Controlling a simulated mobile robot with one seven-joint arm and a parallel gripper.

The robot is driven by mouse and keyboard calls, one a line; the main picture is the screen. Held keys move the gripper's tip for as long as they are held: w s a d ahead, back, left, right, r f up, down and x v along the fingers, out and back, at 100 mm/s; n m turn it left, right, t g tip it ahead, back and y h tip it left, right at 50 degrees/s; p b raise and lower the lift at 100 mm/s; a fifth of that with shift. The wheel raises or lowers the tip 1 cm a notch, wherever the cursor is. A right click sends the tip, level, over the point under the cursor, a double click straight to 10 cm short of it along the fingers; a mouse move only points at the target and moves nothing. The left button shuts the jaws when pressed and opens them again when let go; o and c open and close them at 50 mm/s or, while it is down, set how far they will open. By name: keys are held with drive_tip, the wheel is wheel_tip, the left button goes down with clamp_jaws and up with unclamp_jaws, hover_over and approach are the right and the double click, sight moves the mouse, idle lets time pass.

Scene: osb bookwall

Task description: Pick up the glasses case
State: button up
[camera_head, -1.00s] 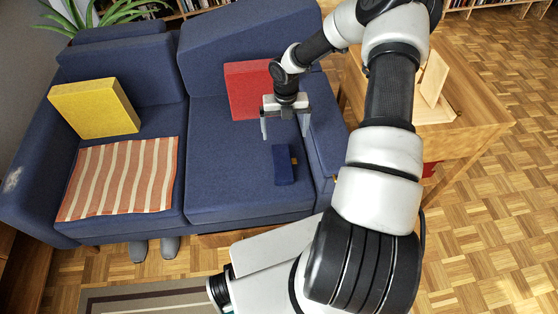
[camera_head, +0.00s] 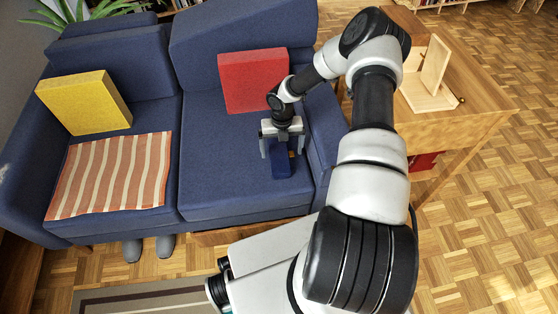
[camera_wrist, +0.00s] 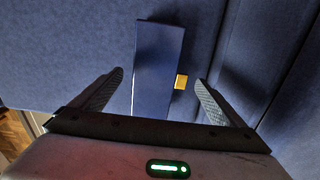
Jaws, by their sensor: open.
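The glasses case is a dark blue oblong box (camera_head: 281,170) with a small gold-yellow clasp on its right side, lying on the right seat of the blue sofa. The case also shows in the wrist view (camera_wrist: 157,65), long side running away from me. My gripper (camera_head: 282,150) is above the seat over the far part of the case, which it partly hides in the head view. In the wrist view the fingers (camera_wrist: 158,95) are apart, one on each side of the case, with visible gaps. The near end of the case is hidden behind the gripper body.
The sofa (camera_head: 215,185) has an armrest close to the right of the case. A red cushion (camera_head: 253,80) stands behind it. A yellow cushion (camera_head: 85,102) and a striped cloth (camera_head: 110,175) are on the left seat. A wooden table (camera_head: 470,110) stands right of the sofa.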

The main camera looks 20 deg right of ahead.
sight(282, 154)
wheel_tip(282, 154, down, 3)
drive_tip(key=shift+f+b, duration=0.1)
drive_tip(key=shift+b, duration=0.2)
drive_tip(key=c, duration=1.4)
